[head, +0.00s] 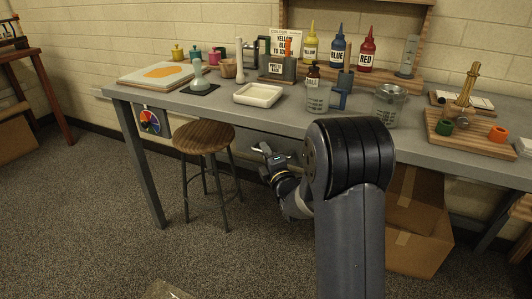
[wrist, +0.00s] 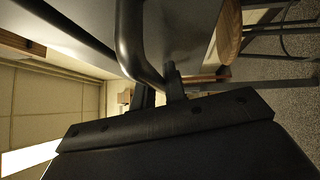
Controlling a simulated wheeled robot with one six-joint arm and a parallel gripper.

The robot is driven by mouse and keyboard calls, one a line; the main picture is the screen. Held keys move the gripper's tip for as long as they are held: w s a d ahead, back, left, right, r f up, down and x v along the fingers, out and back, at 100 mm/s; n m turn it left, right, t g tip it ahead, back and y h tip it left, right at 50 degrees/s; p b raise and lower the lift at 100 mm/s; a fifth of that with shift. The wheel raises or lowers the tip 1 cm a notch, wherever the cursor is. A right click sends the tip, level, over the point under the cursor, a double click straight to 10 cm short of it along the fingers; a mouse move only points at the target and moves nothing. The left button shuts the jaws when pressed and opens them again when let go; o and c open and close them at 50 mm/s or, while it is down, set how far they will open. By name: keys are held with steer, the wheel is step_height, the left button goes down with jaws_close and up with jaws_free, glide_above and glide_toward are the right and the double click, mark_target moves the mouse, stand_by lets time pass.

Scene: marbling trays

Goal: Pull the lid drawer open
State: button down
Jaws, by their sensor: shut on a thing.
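The drawer front (wrist: 190,28) shows in the wrist view as a grey panel, with a dark bar handle (wrist: 130,45) curving out from it. My gripper (wrist: 160,90) is shut on this handle; its two dark fingers stand on either side of the bar. In the head view my gripper (head: 264,151) is just below the front edge of the table, right of the stool. There the handle is too small to make out, and my arm covers part of the space under the table. I cannot tell how far the drawer is out.
The grey table (head: 215,108) carries bottles, a white tray (head: 258,95), cups and a wooden board (head: 470,135). A round wooden stool (head: 204,136) stands close to the left of my gripper. A cardboard box (head: 415,235) is under the table at right. The carpet in front is mostly clear.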

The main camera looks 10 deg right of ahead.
steer(key=shift+s, duration=0.1)
steer(key=s+a+b, duration=0.8)
steer(key=s+a, duration=0.3)
steer(key=s, duration=0.4)
steer(key=shift+s+a, duration=0.15)
steer(key=shift+s, duration=0.1)
steer(key=c, duration=1.7)
jaws_free()
steer(key=p+v, duration=0.1)
steer(key=v, duration=1)
steer(key=shift+w+a, duration=0.1)
steer(key=shift+w, duration=0.05)
